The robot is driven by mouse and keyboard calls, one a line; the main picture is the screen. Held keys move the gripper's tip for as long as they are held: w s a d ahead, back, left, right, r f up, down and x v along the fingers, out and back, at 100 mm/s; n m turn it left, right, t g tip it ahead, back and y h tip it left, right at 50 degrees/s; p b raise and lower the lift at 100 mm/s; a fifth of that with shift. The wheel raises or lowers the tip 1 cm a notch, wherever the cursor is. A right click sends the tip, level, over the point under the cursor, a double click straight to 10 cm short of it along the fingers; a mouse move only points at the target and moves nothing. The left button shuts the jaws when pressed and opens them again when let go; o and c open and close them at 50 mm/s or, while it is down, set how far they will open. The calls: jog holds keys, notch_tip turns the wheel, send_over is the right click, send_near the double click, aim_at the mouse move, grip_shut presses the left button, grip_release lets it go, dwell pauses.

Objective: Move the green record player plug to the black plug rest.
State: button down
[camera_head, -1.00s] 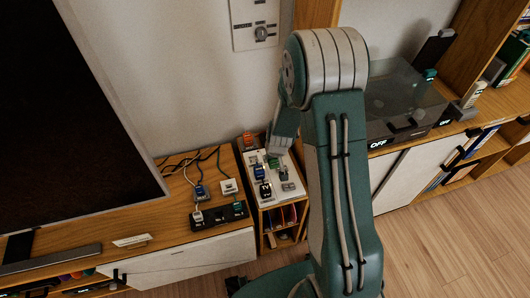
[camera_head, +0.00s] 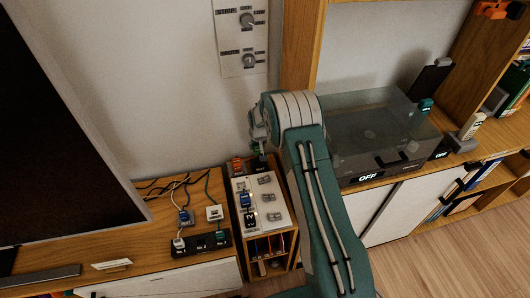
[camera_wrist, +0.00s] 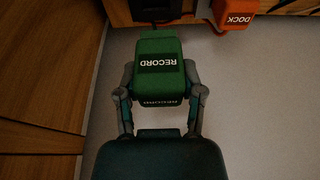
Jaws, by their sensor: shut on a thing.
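The green plug labelled RECORD (camera_wrist: 162,62) is between the two fingers of my gripper (camera_wrist: 160,100) in the wrist view. My gripper is shut on it. A black block (camera_wrist: 157,9), which looks like the black plug rest, is just beyond the plug at the top edge of the wrist view. I cannot tell whether plug and block touch. In the head view my gripper (camera_head: 259,148) is at the back end of the white switched power strip (camera_head: 252,187), near the wall. The plug is small and mostly hidden there.
An orange DOCK plug (camera_wrist: 238,15) is close on the right in the wrist view. A blue plug (camera_head: 245,200) and a black TV plug (camera_head: 250,219) sit on the white strip. A black strip (camera_head: 203,243) with several plugs is left. The record player (camera_head: 375,135) is right.

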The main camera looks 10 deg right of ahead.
jog(key=shift+w+d, duration=0.2)
jog(key=shift+w, duration=0.05)
send_over(258, 162)
jog(key=s, duration=0.1)
jog(key=shift+f, duration=2.95)
jog(key=shift+f, duration=1.45)
jog(key=shift+c, duration=0.7)
grip_release()
jog(key=v, duration=1.1)
jog(key=shift+s+r, duration=0.2)
jog(key=shift+r, duration=0.15)
